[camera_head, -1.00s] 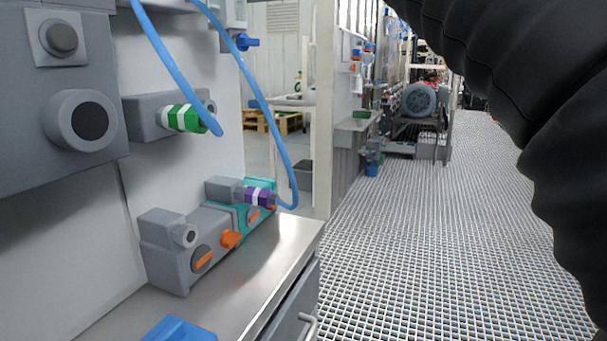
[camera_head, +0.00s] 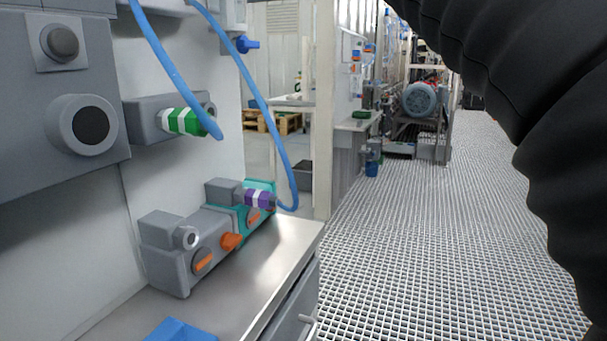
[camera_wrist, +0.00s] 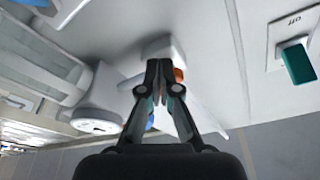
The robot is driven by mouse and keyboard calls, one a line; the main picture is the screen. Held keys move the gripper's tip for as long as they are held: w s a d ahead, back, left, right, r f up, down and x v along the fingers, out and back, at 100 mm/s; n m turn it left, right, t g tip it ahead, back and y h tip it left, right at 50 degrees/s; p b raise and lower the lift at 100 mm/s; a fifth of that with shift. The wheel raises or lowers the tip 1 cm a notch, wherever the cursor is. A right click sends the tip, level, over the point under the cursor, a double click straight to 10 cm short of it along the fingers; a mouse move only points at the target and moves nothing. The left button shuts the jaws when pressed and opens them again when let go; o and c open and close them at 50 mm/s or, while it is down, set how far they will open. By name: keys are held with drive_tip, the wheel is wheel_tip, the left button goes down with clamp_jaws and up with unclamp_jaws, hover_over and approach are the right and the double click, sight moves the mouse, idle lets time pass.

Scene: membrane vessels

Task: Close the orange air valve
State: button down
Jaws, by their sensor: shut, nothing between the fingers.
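In the wrist view my gripper (camera_wrist: 159,65) is shut and empty, with its fingertips together. An orange part (camera_wrist: 179,76) shows just behind and right of the fingertips, on a white fitting (camera_wrist: 158,46). The fingers hide much of it; I cannot tell its turn position or whether they touch it. In the head view, small orange and blue fittings (camera_head: 356,55) sit on a far white panel. An orange knob (camera_head: 231,241) is on a grey unit on the near bench. I cannot tell which of these the wrist view shows. My gripper is outside the head view.
A teal handle (camera_wrist: 298,62) on a plate marked OFF is right in the wrist view. A round white fitting (camera_wrist: 97,115) is at left. In the head view, blue hoses (camera_head: 265,105) hang over the steel bench (camera_head: 240,275). The grating floor (camera_head: 430,230) is clear.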

drive_tip(key=shift+s+a+r+b, duration=0.2)
drive_tip(key=shift+s+r+b, duration=0.05)
drive_tip(key=shift+s+b, duration=0.2)
idle(0.3)
drive_tip(key=shift+f, duration=0.15)
drive_tip(key=r+b+v, duration=0.1)
drive_tip(key=b+v, duration=0.2)
drive_tip(key=v, duration=0.3)
drive_tip(key=shift+d, duration=0.15)
idle(0.4)
drive_tip(key=shift+w, duration=0.1)
